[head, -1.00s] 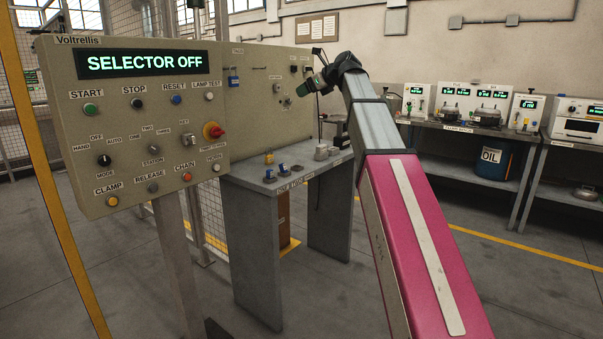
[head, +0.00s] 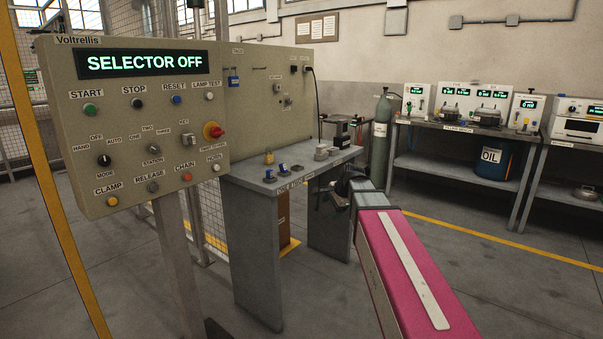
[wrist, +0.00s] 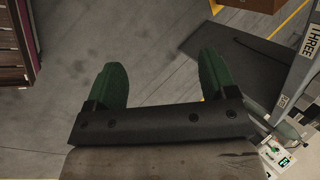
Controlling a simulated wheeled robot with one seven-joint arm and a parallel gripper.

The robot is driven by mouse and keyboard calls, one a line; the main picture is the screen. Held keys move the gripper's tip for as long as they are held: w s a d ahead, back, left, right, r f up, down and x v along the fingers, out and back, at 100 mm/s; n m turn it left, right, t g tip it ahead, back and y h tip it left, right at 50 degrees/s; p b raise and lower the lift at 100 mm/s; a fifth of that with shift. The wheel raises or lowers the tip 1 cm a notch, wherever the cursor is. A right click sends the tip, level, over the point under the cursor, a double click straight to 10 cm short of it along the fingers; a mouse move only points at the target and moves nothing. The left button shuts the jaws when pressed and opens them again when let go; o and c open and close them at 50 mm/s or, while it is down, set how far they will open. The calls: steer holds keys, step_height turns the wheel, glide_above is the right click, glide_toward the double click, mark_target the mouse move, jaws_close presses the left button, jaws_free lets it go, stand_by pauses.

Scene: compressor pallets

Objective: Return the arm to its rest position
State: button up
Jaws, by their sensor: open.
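My arm shows at the lower right of the head view, its magenta link pointing back toward the small grey bench. My gripper is mostly hidden behind the arm's dark wrist in that view, low beside the bench's right leg. In the wrist view my gripper (wrist: 162,85) shows two green fingers spread wide apart with nothing between them. Bare grey floor lies beyond the fingers.
The control panel (head: 150,180) reads SELECTOR OFF. The small bench (head: 245,230) holds padlocks and small parts. A gas cylinder (head: 381,140) stands behind it. A long worktable (head: 450,165) with instruments and a blue oil drum (head: 492,162) is at right. Open floor lies between.

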steer(key=s+d+f+n+g+h, duration=0.1)
steer(key=s+d+f+n, duration=0.1)
steer(key=s+f+n, duration=0.2)
steer(key=s+d+f+n+g+h, duration=0.1)
steer(key=s+d+f+n+g, duration=0.1)
steer(key=s+f, duration=0.8)
steer(key=s+d+f+n+g+h, duration=0.1)
steer(key=s+d+f+n+h, duration=0.1)
steer(key=s+f+n, duration=0.4)
step_height(320, 180, down, 3)
steer(key=shift+s+d+f, duration=0.2)
steer(key=shift+s+d, duration=0.45)
steer(key=shift+d, duration=0.2)
